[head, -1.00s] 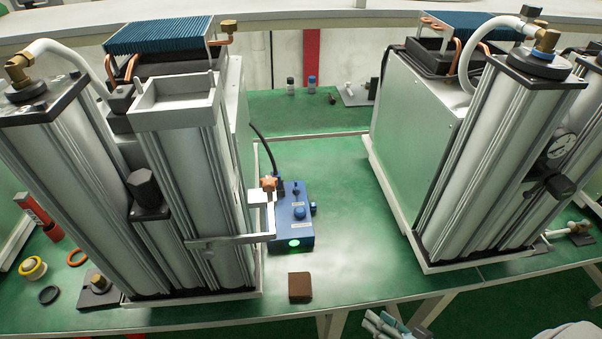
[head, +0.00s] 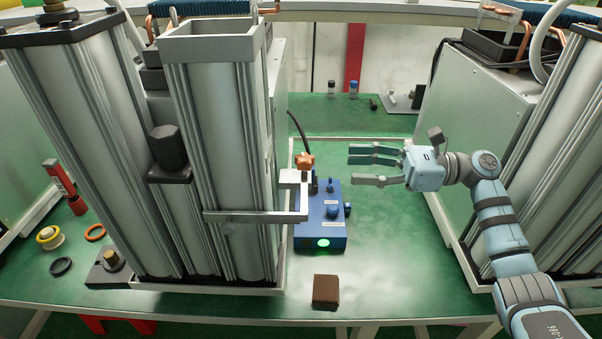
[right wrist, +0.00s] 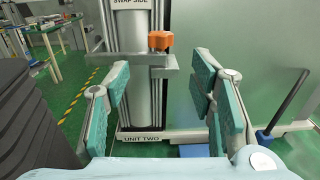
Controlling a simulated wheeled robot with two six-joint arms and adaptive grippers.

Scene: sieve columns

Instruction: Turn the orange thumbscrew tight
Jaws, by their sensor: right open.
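The orange thumbscrew (head: 304,162) sits on top of the grey clamp bracket (head: 256,216), beside the left sieve column, above a blue box. In the right wrist view the thumbscrew (right wrist: 160,41) is a lobed orange knob on the bracket arm (right wrist: 150,60), ahead of and between my fingers, farther off. My right gripper (head: 362,164) is open and empty, to the right of the thumbscrew and pointing left at it, with a clear gap between. Its spread teal fingers also show in the right wrist view (right wrist: 160,95). My left gripper is not in view.
The blue box (head: 322,226) with a green light stands under the bracket. A brown block (head: 325,291) lies in front of it. The right machine (head: 462,130) stands behind my right arm. Green table between the machines is mostly free.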

